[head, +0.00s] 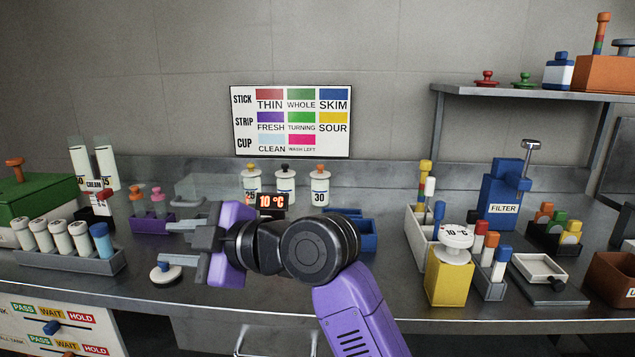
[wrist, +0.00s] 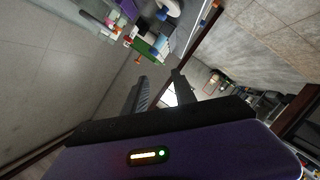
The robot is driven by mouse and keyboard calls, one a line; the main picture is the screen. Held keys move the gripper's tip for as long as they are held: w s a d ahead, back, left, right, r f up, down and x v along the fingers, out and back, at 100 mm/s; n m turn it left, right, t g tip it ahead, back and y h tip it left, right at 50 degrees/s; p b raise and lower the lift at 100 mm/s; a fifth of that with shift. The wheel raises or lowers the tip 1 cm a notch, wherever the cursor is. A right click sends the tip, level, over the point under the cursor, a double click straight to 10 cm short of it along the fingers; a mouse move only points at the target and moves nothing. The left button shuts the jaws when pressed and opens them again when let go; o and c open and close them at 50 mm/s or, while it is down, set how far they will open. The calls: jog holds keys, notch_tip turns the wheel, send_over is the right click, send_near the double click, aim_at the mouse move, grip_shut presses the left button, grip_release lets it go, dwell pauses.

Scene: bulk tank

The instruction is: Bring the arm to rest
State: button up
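My arm reaches over the counter (head: 400,275) from the lower middle of the head view, its purple link and black wrist joints bent to the left. My gripper (head: 172,243) is at the arm's left end, above the counter's left half, with its grey fingers pointing left. In the wrist view the two fingers (wrist: 160,82) stand apart, with nothing seen between them. The gripper looks open and empty. The wrist view is tilted and shows wall, floor and distant items.
A white-lidded disc (head: 166,272) lies below the fingers. A grey rack of vials (head: 85,263) stands left. Behind are jars (head: 320,186) and a temperature display (head: 270,202). A yellow block (head: 450,283) and blue filter unit (head: 503,190) stand right. A shelf (head: 530,93) overhangs the back right.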

notch_tip(320, 180, up, 5)
jog(key=w+d+m+t+y, duration=0.1)
jog(key=w+d+m+t, duration=0.1)
jog(key=m+t, duration=0.2)
jog(key=d+f+m+t, duration=0.3)
jog(key=d+m+t, duration=0.1)
jog(key=d+m, duration=0.15)
jog(key=s+d+f+m+t+h, duration=0.3)
jog(key=s+d+f+m+h, duration=0.3)
jog(key=d+f, duration=0.4)
jog(key=s+d+f+m+t+h, duration=0.45)
jog(key=s+d+f+m, duration=0.35)
jog(key=d, duration=0.5)
jog(key=s+d+f+g+h, duration=0.2)
jog(key=s+d+f, duration=0.15)
jog(key=s, duration=0.65)
jog(key=s+d+f+g+h, duration=0.1)
jog(key=s+d+f+g, duration=0.2)
jog(key=s, duration=0.7)
jog(key=s+d+f+g+h, duration=0.1)
jog(key=s+d+f+h, duration=0.2)
jog(key=s, duration=0.8)
notch_tip(320, 180, up, 15)
jog(key=d+y+p, duration=0.1)
jog(key=p, duration=1.5)
jog(key=shift+w+d, duration=0.15)
jog(key=shift+w, duration=0.2)
jog(key=shift+r+y, duration=0.1)
jog(key=shift+y, duration=0.15)
jog(key=shift+c, duration=0.3)
